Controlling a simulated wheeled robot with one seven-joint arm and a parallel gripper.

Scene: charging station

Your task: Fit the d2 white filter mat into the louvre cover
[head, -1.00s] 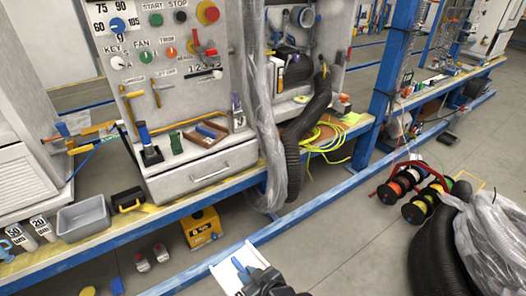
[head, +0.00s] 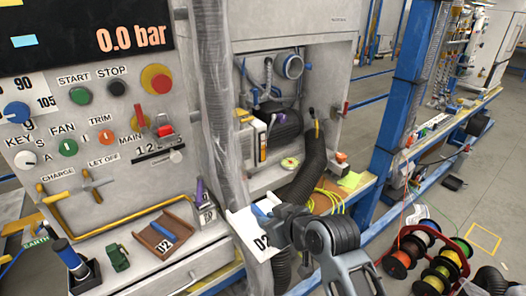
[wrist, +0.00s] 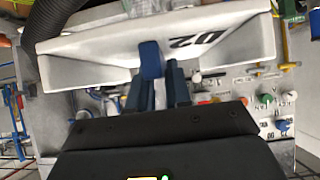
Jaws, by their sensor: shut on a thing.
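The white filter mat (head: 241,220) carries a dark label, partly hidden in the head view, and has a blue tab on it. My gripper (head: 270,212) is shut on the blue tab and holds the mat in front of the open bay of the grey cabinet. In the wrist view the mat (wrist: 100,43) spans the top of the picture, with "D2" upside down on it. My gripper's fingers (wrist: 160,85) are closed around the blue tab (wrist: 151,60). No louvre cover can be made out in the views of now.
A black corrugated hose (head: 312,175) hangs right of the mat, and a plastic-wrapped duct (head: 216,110) hangs left. Cable reels (head: 430,258) stand on the floor at right.

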